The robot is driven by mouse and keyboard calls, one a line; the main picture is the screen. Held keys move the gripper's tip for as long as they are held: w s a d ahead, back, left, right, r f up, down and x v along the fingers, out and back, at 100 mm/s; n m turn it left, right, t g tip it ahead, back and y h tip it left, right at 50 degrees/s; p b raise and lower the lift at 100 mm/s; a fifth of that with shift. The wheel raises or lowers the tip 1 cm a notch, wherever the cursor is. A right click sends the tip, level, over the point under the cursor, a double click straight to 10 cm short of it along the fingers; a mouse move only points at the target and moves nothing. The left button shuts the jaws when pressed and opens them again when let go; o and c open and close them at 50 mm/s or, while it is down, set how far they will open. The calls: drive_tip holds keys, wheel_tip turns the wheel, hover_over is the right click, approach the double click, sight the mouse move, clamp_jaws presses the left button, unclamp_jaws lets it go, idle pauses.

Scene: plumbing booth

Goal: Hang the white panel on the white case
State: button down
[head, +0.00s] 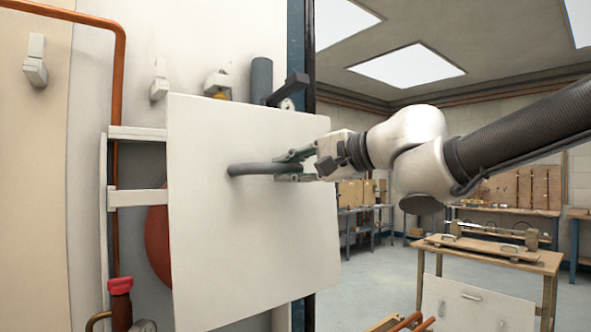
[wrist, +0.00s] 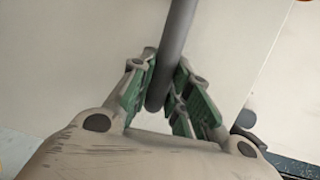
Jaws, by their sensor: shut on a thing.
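The white panel (head: 250,230) is a flat upright plate in the middle of the head view, with a grey bar handle (head: 262,169) on its face. My gripper (head: 292,164) is shut on the right end of this handle. In the wrist view the green-padded fingers (wrist: 160,100) close around the grey bar (wrist: 176,40), with the panel face (wrist: 90,50) behind. The white case (head: 111,160) shows as a frame with ledges at the panel's left edge; the panel hides most of it. I cannot tell whether the panel touches the case.
A copper pipe (head: 119,60) runs down the wall at left. A red round thing (head: 157,245) shows partly behind the panel. A red-capped fitting (head: 120,287) is at lower left. Wall hooks (head: 36,62) and a black lever (head: 288,88) sit above. A workbench (head: 490,252) stands at right over open floor.

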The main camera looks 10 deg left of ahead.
drive_tip(key=w+a, duration=0.6)
drive_tip(key=a, duration=0.1)
drive_tip(key=shift+f, duration=0.2)
idle(0.9)
drive_tip(key=shift+a, duration=0.1)
drive_tip(key=shift+f, duration=0.15)
idle(0.4)
drive_tip(key=shift+f+t+y, duration=0.4)
drive_tip(key=shift+f, duration=0.95)
drive_tip(key=shift+w+f, duration=0.1)
drive_tip(key=c, duration=1.3)
unclamp_jaws()
